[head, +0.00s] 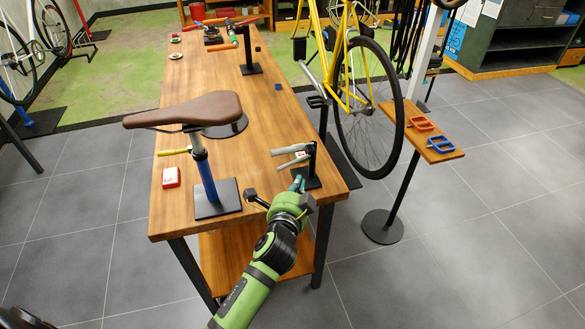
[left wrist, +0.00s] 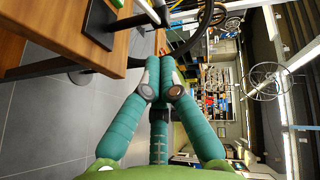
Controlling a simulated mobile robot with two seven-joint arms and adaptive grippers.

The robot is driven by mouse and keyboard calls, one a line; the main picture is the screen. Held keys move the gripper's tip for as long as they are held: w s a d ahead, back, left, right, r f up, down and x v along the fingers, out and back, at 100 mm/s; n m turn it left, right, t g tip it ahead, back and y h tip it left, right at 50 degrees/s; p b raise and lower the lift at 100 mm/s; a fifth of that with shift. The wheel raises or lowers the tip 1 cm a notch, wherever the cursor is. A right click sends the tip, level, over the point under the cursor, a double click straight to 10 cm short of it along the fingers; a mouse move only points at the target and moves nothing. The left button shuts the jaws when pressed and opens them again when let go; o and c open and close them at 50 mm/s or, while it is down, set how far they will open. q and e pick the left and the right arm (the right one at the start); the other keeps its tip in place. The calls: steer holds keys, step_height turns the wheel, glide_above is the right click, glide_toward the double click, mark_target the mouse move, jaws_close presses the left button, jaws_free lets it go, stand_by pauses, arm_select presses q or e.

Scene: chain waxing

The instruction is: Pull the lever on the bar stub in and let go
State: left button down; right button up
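The bar stub (head: 291,149) is a short grey bar on a black stand near the front right of the wooden table. A silver lever (head: 288,164) sits just below it and stands apart from it at its left end. My left gripper (head: 298,184) is low in front of the stand, its teal fingers just below the lever. In the left wrist view its fingertips (left wrist: 161,62) come together with nothing visible between them. I cannot tell whether the fingers touch the stand or the lever. My right gripper is not in view.
A brown saddle (head: 185,109) on a blue post stands to the left on the table (head: 262,110). A red-and-white box (head: 171,178) lies near the left edge. A yellow bicycle (head: 352,75) and a small shelf with pedals (head: 440,156) are to the right.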

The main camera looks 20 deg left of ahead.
mark_target(296, 161)
arm_select(q)
steer(key=w+a, duration=0.1)
steer(key=w, duration=0.1)
steer(key=w+a+f, duration=0.1)
steer(key=w, duration=0.1)
steer(key=w+a+f+p, duration=0.1)
steer(key=w, duration=0.1)
steer(key=shift+w+a, duration=0.1)
steer(key=shift+a, duration=0.1)
